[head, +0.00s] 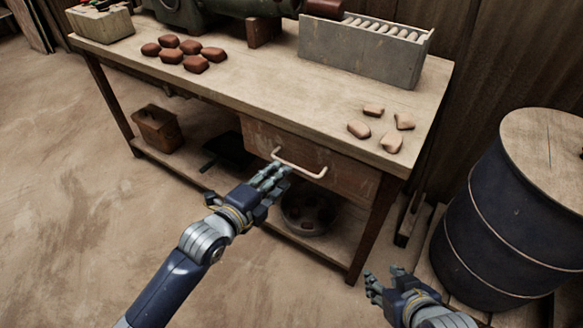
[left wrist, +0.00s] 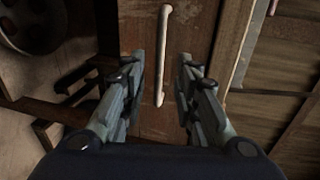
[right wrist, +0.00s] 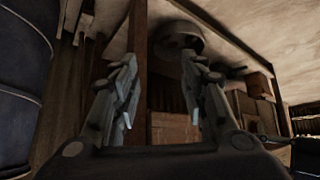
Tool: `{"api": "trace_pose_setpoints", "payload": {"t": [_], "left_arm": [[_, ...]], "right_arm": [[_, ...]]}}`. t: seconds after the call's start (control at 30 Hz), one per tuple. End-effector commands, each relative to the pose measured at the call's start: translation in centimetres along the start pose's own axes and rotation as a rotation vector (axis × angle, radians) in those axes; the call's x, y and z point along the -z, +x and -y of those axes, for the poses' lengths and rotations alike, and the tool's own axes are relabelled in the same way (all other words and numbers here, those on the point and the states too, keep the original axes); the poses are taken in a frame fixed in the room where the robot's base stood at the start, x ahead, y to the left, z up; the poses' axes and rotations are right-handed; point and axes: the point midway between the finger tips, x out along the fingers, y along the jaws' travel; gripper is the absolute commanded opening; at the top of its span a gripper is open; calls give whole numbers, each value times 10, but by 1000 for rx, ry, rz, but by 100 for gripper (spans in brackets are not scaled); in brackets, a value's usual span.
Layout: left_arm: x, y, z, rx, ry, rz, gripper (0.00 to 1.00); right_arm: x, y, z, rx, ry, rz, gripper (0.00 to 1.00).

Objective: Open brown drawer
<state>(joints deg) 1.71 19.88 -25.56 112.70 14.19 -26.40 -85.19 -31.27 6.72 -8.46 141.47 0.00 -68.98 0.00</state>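The brown drawer (head: 344,173) is set under the tabletop of the wooden workbench, and its front looks flush with the frame. A pale bar handle (head: 300,163) runs across its front. My left gripper (head: 276,172) is just in front of the drawer, near the handle's left end. In the left wrist view the handle (left wrist: 162,55) lies between the two open fingers (left wrist: 163,75), which do not visibly touch it. My right gripper (head: 384,277) is low in front of the bench's right leg. In the right wrist view its fingers (right wrist: 160,95) are apart and empty.
The workbench top (head: 270,75) holds reddish-brown lumps (head: 184,50), paler lumps (head: 374,127) and a grey rack (head: 361,52). A round pan (head: 308,212) and a wooden box (head: 157,128) are on the lower shelf. A dark blue barrel (head: 507,220) stands at the right. Floor at left is clear.

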Motion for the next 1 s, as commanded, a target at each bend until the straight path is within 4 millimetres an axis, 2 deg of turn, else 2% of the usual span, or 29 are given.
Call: {"api": "trace_pose_setpoints", "payload": {"t": [0.1,0.3,0.5,0.7,0.9,0.93,1.0], "left_arm": [[0,21,-2,1,-2,0,29],[0,48,-1,1,-2,0,29],[0,64,-1,0,-3,0,29],[0,68,-1,-1,-1,0,29],[0,68,-1,-2,-1,0,29],[0,68,-1,-2,-2,0,26],[0,68,-1,-2,-2,0,11]], "right_arm": [[24,6,3,6,-2,-115,40],[64,4,8,17,-4,-295,40],[88,-1,12,24,-5,-411,40],[97,-4,12,26,-5,-451,40],[98,-4,12,26,-5,-452,40],[98,-4,12,26,-5,-452,40],[97,-4,12,26,-5,-452,40]]}}
